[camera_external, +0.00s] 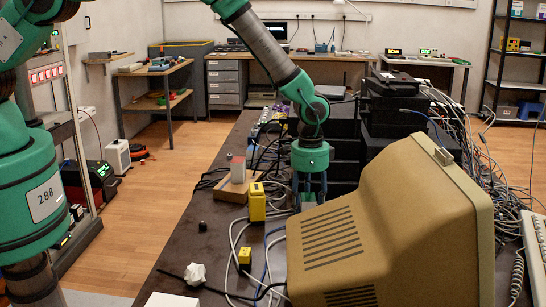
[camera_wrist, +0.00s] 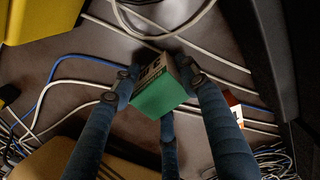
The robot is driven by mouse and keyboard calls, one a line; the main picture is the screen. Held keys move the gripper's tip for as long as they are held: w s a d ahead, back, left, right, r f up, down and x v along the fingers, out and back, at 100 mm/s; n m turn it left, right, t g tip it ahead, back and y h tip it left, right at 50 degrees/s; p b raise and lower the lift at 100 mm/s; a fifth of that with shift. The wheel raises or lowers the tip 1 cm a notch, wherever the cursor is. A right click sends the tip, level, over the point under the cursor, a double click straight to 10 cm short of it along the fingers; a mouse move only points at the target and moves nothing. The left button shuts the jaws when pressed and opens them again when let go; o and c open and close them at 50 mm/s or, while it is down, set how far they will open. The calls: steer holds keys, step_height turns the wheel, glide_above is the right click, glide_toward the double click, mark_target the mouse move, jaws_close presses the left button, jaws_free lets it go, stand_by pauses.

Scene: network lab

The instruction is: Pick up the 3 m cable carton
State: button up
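A small carton (camera_wrist: 160,90) with a green face and a pale printed side shows in the middle of the wrist view. Its print is too small to read, so I cannot confirm that it is the 3 m cable carton. My gripper (camera_wrist: 158,85) has its dark blue fingers around this carton, close to its sides. I cannot tell whether they press on it. In the external view my gripper (camera_external: 310,196) points down at the table behind the beige monitor.
The beige CRT monitor (camera_external: 385,235) stands close in front of my gripper. A yellow box (camera_external: 257,202) and a wooden block (camera_external: 232,188) are to the left. Black equipment (camera_external: 395,105) is stacked behind and right. Loose cables (camera_wrist: 70,62) cover much of the table around the carton.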

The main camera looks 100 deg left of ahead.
mark_target(308, 197)
steer(key=c, duration=0.7)
steer(key=shift+r+p, duration=0.45)
steer(key=shift+r, duration=4.55)
